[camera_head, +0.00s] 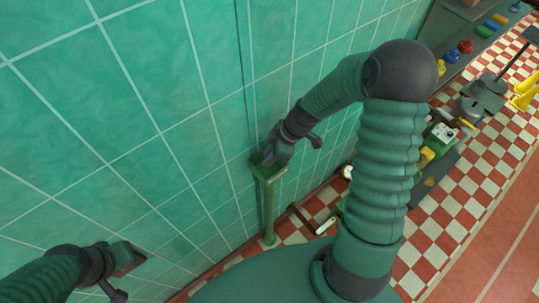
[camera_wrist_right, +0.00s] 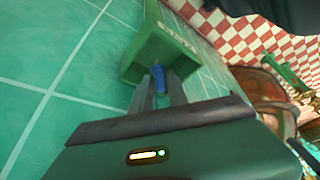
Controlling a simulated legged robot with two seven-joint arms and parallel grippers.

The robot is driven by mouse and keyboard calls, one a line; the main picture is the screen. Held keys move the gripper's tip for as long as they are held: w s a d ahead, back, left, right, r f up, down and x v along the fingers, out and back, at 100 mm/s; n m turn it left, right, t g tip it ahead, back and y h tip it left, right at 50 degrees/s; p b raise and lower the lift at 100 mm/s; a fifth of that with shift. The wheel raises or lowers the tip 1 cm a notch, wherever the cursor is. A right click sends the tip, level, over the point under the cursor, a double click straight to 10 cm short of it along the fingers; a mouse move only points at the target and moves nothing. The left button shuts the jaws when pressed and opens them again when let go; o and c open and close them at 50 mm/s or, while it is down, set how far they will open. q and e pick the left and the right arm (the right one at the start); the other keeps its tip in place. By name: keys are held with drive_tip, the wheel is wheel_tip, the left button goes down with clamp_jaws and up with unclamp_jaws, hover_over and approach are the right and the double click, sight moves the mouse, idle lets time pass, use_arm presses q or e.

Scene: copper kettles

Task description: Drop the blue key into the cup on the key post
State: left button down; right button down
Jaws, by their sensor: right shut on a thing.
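The green key post (camera_head: 268,210) stands upright against the tiled wall, with a square open cup (camera_head: 262,172) on its top. The cup shows large in the right wrist view (camera_wrist_right: 185,42). My right gripper (camera_head: 270,158) is at the cup's opening. In the right wrist view it is shut on the blue key (camera_wrist_right: 158,78), which sits between the fingertips in front of the cup's mouth. I cannot tell how far the key is inside the rim. My left gripper (camera_head: 128,258) is by the wall at lower left; its jaws are unclear.
A green tiled wall (camera_head: 130,110) runs close along the left. A checkered floor (camera_head: 465,175) lies to the right. A grey shelf (camera_head: 470,55) at top right holds several small coloured items. Machinery (camera_head: 440,135) stands beyond my right arm.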

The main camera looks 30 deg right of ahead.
drive_tip(key=shift+a, duration=0.15)
drive_tip(key=c, duration=1.2)
unclamp_jaws()
drive_tip(key=shift+r, duration=0.1)
drive_tip(key=b+v, duration=0.1)
drive_tip(key=v, duration=1.5)
drive_tip(key=shift+d+r+b, duration=0.2)
drive_tip(key=shift+d+b, duration=0.1)
drive_tip(key=shift+b, duration=0.1)
drive_tip(key=shift+s, duration=0.1)
